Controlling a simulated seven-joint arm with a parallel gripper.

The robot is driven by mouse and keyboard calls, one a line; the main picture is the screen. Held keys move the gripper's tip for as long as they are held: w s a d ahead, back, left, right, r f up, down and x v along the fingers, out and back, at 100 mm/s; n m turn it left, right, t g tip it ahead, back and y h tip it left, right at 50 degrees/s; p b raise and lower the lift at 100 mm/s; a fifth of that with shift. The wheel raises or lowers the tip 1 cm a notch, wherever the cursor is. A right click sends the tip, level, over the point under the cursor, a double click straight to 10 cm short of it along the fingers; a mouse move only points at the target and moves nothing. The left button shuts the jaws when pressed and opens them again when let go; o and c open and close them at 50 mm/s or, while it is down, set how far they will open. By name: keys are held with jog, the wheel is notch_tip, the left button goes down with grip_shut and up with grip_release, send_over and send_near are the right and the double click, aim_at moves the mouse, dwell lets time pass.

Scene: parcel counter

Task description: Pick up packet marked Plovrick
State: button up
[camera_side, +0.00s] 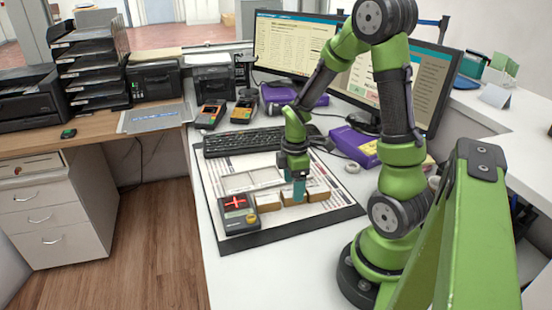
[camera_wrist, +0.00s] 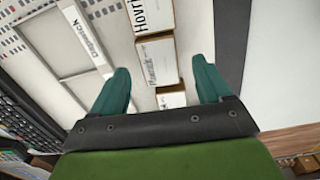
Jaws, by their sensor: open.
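Several small brown packets with white labels lie in a row on the counter mat. In the wrist view, the middle packet (camera_wrist: 158,62) carries small blurred print that looks like Plovrick. The packet beyond it (camera_wrist: 150,14) shows large letters starting "Hovri". A nearer packet (camera_wrist: 172,98) has print too small to read. My gripper (camera_wrist: 160,68) is open, with one teal finger on each side of the row and nothing held. In the side view, my gripper (camera_side: 298,190) points down over the middle of the row, partly hiding the middle packet. I cannot tell whether the fingers touch it.
The mat (camera_side: 232,242) also has outlined empty areas, one labelled "Dispatch" (camera_wrist: 82,30). A dark device with a red cross (camera_side: 237,207) stands left of the packets. A keyboard (camera_side: 243,142) lies behind, and a purple box (camera_side: 355,143) is right.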

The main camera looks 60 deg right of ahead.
jog(key=shift+f, duration=1.6)
jog(key=shift+c, duration=0.3)
